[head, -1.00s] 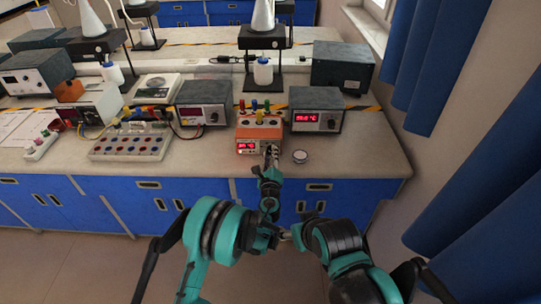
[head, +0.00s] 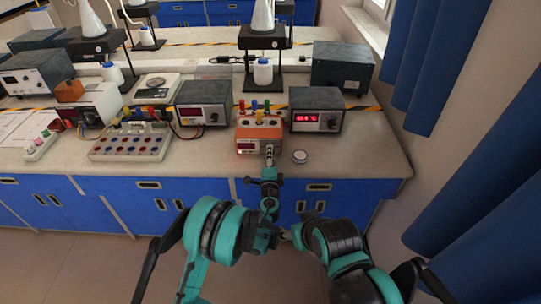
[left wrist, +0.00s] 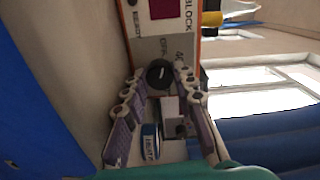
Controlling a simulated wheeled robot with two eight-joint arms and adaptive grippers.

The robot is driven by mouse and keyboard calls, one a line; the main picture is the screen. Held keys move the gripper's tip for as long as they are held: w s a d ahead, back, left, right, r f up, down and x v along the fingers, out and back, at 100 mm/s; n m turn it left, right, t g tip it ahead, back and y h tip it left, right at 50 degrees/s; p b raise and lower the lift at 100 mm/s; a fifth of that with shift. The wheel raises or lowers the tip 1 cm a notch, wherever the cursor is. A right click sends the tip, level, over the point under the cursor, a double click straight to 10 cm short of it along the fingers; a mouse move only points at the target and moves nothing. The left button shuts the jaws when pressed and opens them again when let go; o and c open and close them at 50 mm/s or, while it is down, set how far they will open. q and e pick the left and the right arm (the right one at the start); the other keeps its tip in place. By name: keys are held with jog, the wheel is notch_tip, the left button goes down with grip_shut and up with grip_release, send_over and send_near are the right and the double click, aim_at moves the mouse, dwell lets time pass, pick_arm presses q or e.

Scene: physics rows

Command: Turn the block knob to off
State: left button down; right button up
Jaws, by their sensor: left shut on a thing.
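The block heater (head: 259,131) is an orange box near the front of the bench in the head view, with colored caps on top. In the left wrist view its front panel (left wrist: 165,48) shows sideways, with the word BLOCK and a dark red display. The block knob (left wrist: 160,73) is round and black with a light pointer line. My left gripper (left wrist: 161,80) is shut on the knob, one finger at each side. In the head view the left gripper (head: 269,158) is at the box's lower right front.
A small round white dish (head: 300,156) lies just right of the box. Power supplies stand to its left (head: 204,103) and right (head: 317,110). A white bottle (head: 263,72) on a stand is behind. The bench front at right is clear.

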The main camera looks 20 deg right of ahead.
pick_arm(q)
jog(key=shift+n, duration=0.5)
jog(key=c, duration=1.2)
grip_release()
